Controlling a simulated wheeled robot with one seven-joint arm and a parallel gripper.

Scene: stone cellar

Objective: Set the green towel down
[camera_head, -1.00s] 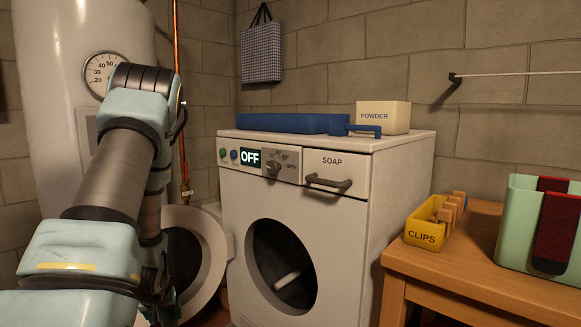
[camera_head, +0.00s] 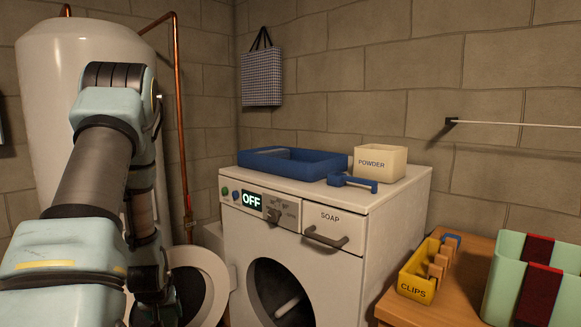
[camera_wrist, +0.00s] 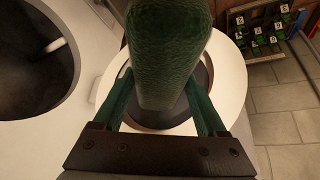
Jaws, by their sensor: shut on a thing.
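The green towel (camera_wrist: 168,45) fills the upper middle of the wrist view as a thick, fuzzy roll. My gripper (camera_wrist: 165,88) is shut on it, with a finger on each side. The towel is held above the washing machine's open round door (camera_wrist: 232,72), whose dark middle shows behind it. The drum opening (camera_wrist: 25,60) is to the left in the wrist view. In the head view the washing machine (camera_head: 390,225) stands in the middle, its display reading OFF.
A blue tray (camera_head: 330,166), a POWDER box (camera_head: 380,164) and a blue scoop (camera_head: 352,183) are on the washer. A wooden table (camera_head: 395,309) at right bears a yellow CLIPS box (camera_head: 413,289) and a mint bin (camera_head: 497,288) with red cloth. A numbered rack (camera_wrist: 262,28) stands beyond bare floor (camera_wrist: 280,100).

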